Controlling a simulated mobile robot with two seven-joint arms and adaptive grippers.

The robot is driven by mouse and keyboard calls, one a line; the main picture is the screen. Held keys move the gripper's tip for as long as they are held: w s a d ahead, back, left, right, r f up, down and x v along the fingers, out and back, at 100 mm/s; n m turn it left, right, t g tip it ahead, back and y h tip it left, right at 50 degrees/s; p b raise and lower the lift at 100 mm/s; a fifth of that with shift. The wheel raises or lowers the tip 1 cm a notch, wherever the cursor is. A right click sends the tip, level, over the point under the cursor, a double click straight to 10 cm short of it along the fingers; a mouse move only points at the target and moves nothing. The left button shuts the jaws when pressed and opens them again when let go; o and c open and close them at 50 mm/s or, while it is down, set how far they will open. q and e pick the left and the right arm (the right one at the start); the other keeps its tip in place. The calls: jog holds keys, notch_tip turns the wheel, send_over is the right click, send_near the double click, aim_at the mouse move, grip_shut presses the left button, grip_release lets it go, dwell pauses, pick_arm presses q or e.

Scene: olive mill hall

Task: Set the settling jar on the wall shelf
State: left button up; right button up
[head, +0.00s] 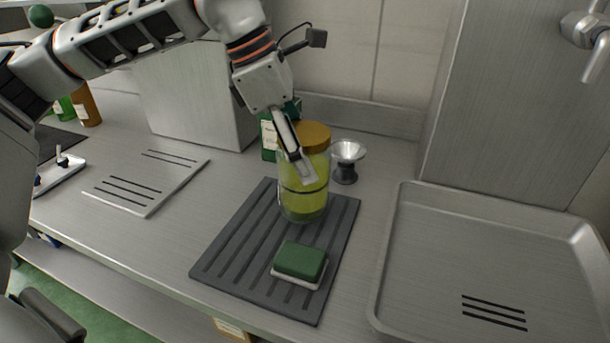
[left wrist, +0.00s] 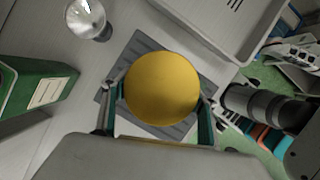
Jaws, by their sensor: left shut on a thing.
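The settling jar (head: 305,200) is clear glass with yellow-green liquid and a mustard-yellow lid. It is upright at the back right of the dark ribbed mat (head: 228,248); I cannot tell whether its base touches the mat. My left gripper (head: 302,168) is shut on the jar, coming from the upper left, with one finger across its near side below the lid. In the left wrist view the round lid (left wrist: 162,88) sits between the two fingers of the left gripper (left wrist: 159,94). My right gripper is not in view. I see no wall shelf in these views.
A green sponge on a white base (head: 300,261) lies on the mat in front of the jar. A metal funnel-like cup (head: 347,158) and a green box (head: 268,140) stand close behind. A steel tray (head: 385,275) is at right. A slotted plate (head: 146,181) lies left.

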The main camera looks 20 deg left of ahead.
pick_arm(q)
jog(key=shift+f+b, duration=0.3)
jog(key=shift+f, duration=2)
jog(key=o, duration=2.1)
